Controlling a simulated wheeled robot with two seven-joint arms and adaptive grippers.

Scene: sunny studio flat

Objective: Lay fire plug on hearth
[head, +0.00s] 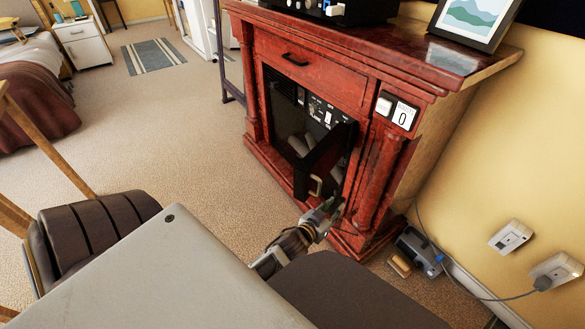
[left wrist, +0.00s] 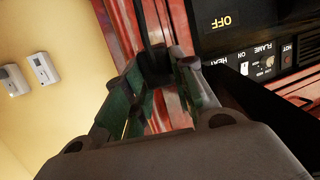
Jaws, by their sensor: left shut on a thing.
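My left gripper (head: 335,208) is low at the front of the red fireplace (head: 385,170), well left of the sockets. In the left wrist view its green-padded fingers (left wrist: 157,75) close on a dark, narrow thing, mostly hidden, which I cannot identify. The fire's dark door (head: 325,155) stands open beside the gripper. My right gripper does not show. No separate hearth slab is clear.
A blue-grey appliance (head: 418,250) and a small wooden-looking item (head: 400,265) lie on the floor right of the fireplace. A framed picture (head: 475,20) stands on the mantel. A brown chair (head: 95,230) is at left. The carpet left of the fireplace is clear.

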